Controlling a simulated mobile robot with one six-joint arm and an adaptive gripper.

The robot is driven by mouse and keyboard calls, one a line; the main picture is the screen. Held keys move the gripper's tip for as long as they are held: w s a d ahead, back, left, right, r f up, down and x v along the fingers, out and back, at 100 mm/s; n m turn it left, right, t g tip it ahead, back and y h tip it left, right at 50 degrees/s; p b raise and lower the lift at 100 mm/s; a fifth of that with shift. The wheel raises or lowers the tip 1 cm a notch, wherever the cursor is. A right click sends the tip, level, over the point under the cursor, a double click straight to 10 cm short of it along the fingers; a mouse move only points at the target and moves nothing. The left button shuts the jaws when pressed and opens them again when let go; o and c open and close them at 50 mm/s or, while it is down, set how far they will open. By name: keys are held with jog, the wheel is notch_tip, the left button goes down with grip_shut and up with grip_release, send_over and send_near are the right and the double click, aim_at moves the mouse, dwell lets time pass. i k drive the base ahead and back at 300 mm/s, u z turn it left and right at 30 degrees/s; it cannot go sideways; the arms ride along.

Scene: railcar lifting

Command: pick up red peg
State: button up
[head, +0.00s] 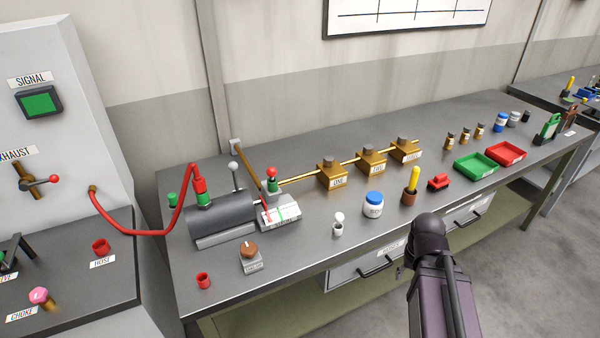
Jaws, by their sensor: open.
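No single thing is plainly the red peg. A small red cylinder (203,280) with a dark top stands near the bench's front left corner. A low red piece (438,182) lies right of a yellow-handled tool (412,180) in a brown holder. A red knob (272,172) tops a green-ringed post behind a white block. A red ring-like piece (101,246) sits on the left console by the HOSE label. My dark arm rises at the bottom right, ending in a rounded joint over the bench's front edge. No gripper fingers show, and none of these red things is held.
A grey cylinder (222,214) with a red hose (150,232) stands at the bench's left. Brass blocks (371,160) line a pipe behind. A blue-lidded jar (373,204) stands mid-bench. Green (475,163) and red (507,152) trays are at right. The front left strip has free room.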

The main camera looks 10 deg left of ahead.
aim_at(271, 171)
jog(key=z, duration=0.45)
jog(key=k, duration=0.9)
jog(key=u, duration=1.05)
jog(key=i, duration=1)
jog(key=u, duration=0.05)
